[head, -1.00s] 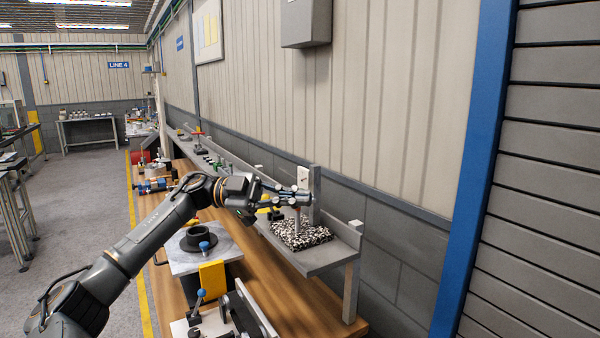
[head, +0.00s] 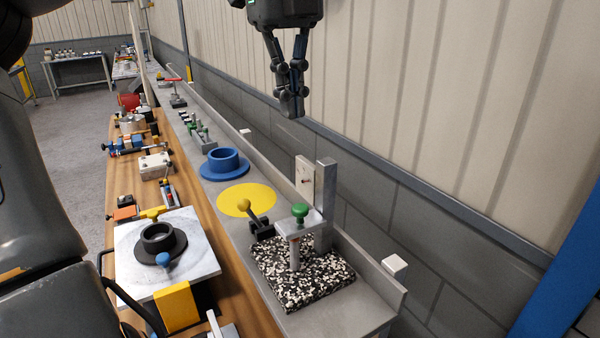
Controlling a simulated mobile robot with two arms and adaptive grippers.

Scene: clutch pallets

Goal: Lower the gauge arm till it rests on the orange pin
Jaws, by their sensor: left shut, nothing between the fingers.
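A gauge stand (head: 326,205) rises from a black-and-white speckled block (head: 310,283). What looks like its gauge arm (head: 285,231) reaches out level from the post, with a green knob (head: 300,210) on top. A slim light spindle (head: 294,258) hangs below it, down to or close to the block. I cannot pick out an orange pin with certainty; any contact under the arm is too small to tell. My left gripper (head: 291,108) is shut and empty, pointing down, high above and behind the stand, apart from it. My right gripper is not in view.
A dark ring fixture (head: 158,242) sits on a pale plate at the left. The wall runs close behind.

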